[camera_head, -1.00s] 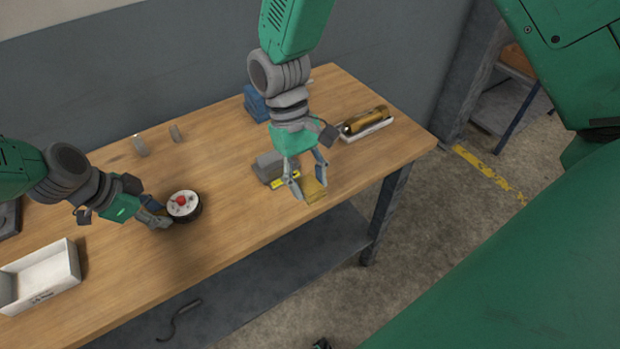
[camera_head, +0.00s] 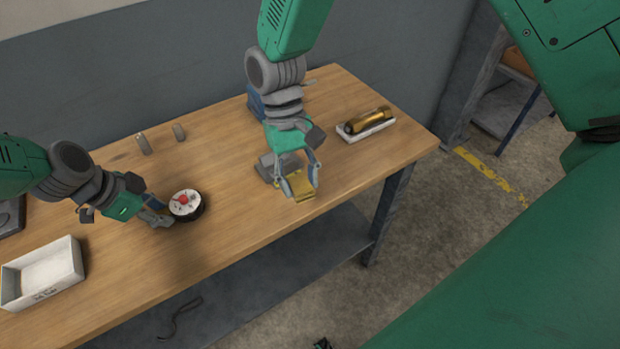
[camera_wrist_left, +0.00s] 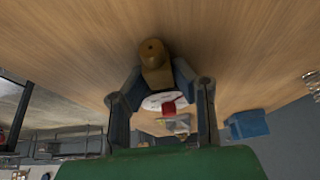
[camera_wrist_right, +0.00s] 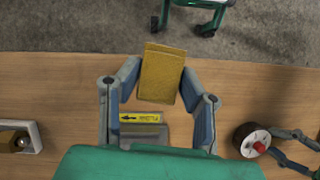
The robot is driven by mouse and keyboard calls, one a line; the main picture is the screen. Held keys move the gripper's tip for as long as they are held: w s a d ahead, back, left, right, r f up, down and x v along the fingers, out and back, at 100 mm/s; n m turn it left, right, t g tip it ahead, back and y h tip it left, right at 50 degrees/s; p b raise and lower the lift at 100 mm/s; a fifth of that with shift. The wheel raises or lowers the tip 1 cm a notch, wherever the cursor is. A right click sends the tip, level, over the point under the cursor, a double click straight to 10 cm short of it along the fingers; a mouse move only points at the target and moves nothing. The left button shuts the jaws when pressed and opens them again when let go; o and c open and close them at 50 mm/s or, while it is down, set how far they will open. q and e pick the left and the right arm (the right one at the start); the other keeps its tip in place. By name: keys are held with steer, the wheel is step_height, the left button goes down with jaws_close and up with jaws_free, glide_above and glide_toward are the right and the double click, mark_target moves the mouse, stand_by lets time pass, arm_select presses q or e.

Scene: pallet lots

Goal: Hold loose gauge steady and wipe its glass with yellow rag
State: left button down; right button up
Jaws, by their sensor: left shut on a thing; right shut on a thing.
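The gauge (camera_head: 186,205), round with a dark rim, a white face and a red spot, rests at the left middle of the bench. My left gripper (camera_head: 160,216) is shut on it at its left side. The left wrist view shows a brass stem (camera_wrist_left: 153,62) between the fingers, with part of the white face beyond it. My right gripper (camera_head: 301,181) is shut on the yellow rag (camera_head: 304,193), near the bench's front edge and well right of the gauge. The rag (camera_wrist_right: 161,73) hangs flat between the fingertips in the right wrist view, apart from the gauge (camera_wrist_right: 250,140).
A grey block (camera_head: 268,165) lies just behind the right gripper; its yellow label (camera_wrist_right: 140,117) shows in the right wrist view. A white tray (camera_head: 372,129) holds a brass cylinder. A white box (camera_head: 62,262) stands at left. Bench between gauge and rag is clear.

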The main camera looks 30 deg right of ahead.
mark_target(202, 198)
steer(key=w+a+m+y, duration=0.1)
steer(key=w+a+m, duration=0.3)
steer(key=w+a+m+t+y, duration=0.1)
steer(key=w+a+m, duration=0.1)
steer(key=m, duration=0.1)
steer(key=shift+a+f+y, duration=0.25)
steer(key=shift+a+y, duration=0.05)
steer(key=w+a+r+m+t+y, duration=0.1)
steer(key=w+a+m+t, duration=0.2)
steer(key=w+a+m, duration=0.5)
steer(key=shift+m, duration=0.7)
steer(key=shift+s+f, duration=0.2)
steer(key=shift+f, duration=0.95)
steer(key=shift+s+f, duration=0.15)
steer(key=shift+f, duration=1)
steer(key=shift+f, duration=0.35)
steer(key=shift+w, duration=0.1)
steer(key=shift+w, duration=0.35)
steer(key=shift+s, duration=0.25)
steer(key=shift+s, duration=0.7)
